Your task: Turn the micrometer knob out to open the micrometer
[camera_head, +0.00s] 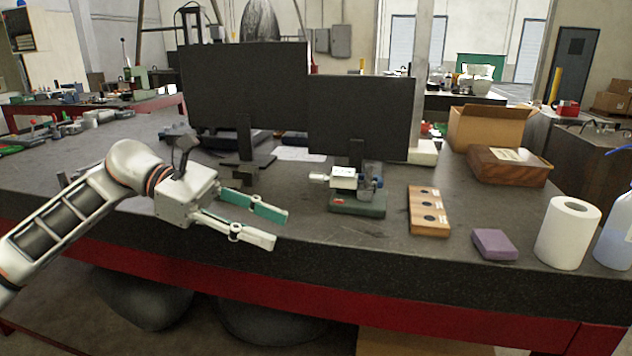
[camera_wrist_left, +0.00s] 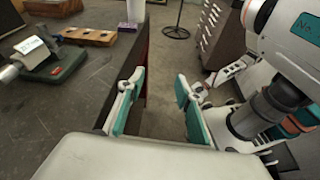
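The micrometer (camera_head: 343,179) sits on a green stand (camera_head: 357,205) on the dark table, in front of the smaller monitor. Its silver knob end (camera_head: 318,177) points left in the head view. The left wrist view shows the micrometer (camera_wrist_left: 33,47) at the upper left, with its knob (camera_wrist_left: 8,74) near the picture's edge. My left gripper (camera_head: 279,228) is open and empty, with teal pads. It is apart from the micrometer, to its left and nearer the table's front edge. It also shows open in the left wrist view (camera_wrist_left: 160,84).
Two monitors (camera_head: 245,87) (camera_head: 360,118) stand behind the micrometer. To its right are a wooden block with holes (camera_head: 413,208), a purple block (camera_head: 494,244), a paper roll (camera_head: 566,240) and a bottle (camera_head: 614,238). The table between gripper and stand looks clear.

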